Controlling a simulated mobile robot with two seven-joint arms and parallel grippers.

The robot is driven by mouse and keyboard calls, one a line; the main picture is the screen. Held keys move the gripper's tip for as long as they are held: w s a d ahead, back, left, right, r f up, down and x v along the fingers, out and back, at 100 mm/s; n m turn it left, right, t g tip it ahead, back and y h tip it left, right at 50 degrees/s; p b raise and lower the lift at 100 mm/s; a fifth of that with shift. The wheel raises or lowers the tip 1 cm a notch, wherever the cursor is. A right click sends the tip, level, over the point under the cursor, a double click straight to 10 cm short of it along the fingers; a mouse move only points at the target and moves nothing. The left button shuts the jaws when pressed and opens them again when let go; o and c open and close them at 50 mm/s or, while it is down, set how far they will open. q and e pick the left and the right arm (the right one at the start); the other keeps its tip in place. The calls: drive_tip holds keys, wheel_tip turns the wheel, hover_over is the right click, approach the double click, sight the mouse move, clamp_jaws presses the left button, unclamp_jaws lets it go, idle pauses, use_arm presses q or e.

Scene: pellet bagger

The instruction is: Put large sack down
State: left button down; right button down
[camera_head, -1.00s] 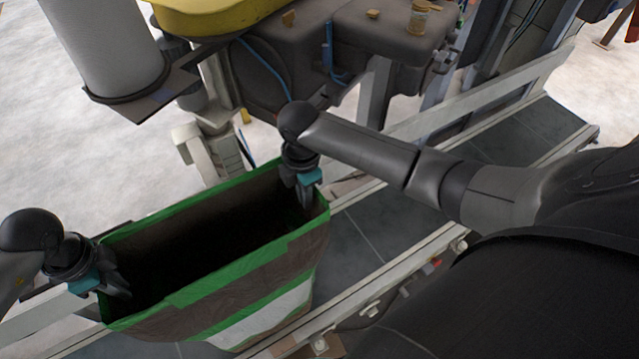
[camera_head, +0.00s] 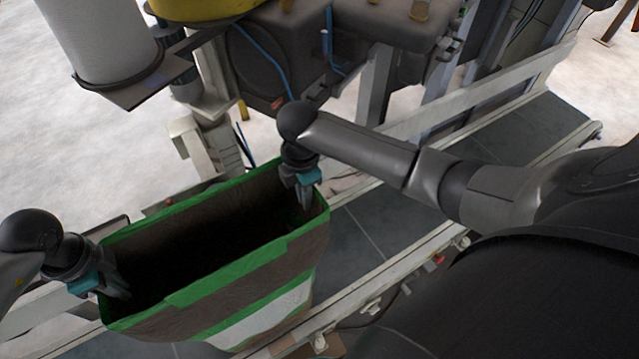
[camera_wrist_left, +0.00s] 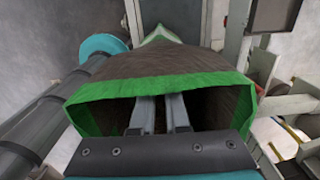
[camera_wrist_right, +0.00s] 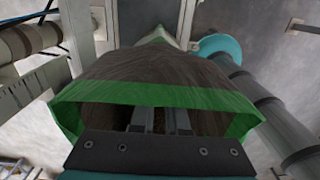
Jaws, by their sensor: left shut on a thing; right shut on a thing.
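The large sack (camera_head: 232,287) is brown with a green rim and green and white bands. It hangs open-mouthed and upright between my grippers, over the conveyor (camera_head: 385,235); its dark inside shows no clear contents in the head view. My left gripper (camera_head: 118,290) is shut on the sack's left end at the rim. My right gripper (camera_head: 305,200) is shut on its right end. In the left wrist view the fingers (camera_wrist_left: 158,115) reach into the sack mouth past the green rim (camera_wrist_left: 160,85). The right wrist view shows the same at the other end (camera_wrist_right: 160,120). The sack's bottom is hidden.
A machine with a grey body (camera_head: 350,35) and yellow part (camera_head: 205,8) stands behind the conveyor. A white cylinder (camera_head: 112,40) on a bracket stands at the upper left. Pale rails (camera_head: 400,262) edge the conveyor. Its belt is clear to the right of the sack.

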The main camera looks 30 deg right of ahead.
use_arm(q)
drive_tip(key=shift+w+f, duration=0.1)
drive_tip(key=shift+f, duration=0.05)
use_arm(e)
drive_tip(key=shift+f, duration=0.15)
use_arm(q)
drive_tip(key=c, duration=1.4)
unclamp_jaws()
drive_tip(key=shift+f, duration=0.15)
use_arm(e)
drive_tip(key=c, duration=1.4)
unclamp_jaws()
drive_tip(key=shift+d+f, duration=0.1)
drive_tip(key=shift+f, duration=0.05)
use_arm(q)
drive_tip(key=o, duration=0.5)
use_arm(e)
drive_tip(key=o, duration=0.5)
use_arm(q)
wheel_tip(320, 180, up, 11)
drive_tip(key=shift+r, duration=0.55)
use_arm(e)
wheel_tip(320, 180, up, 12)
drive_tip(key=shift+r, duration=0.1)
use_arm(q)
drive_tip(key=shift+s, duration=0.2)
use_arm(e)
drive_tip(key=shift+s, duration=0.15)
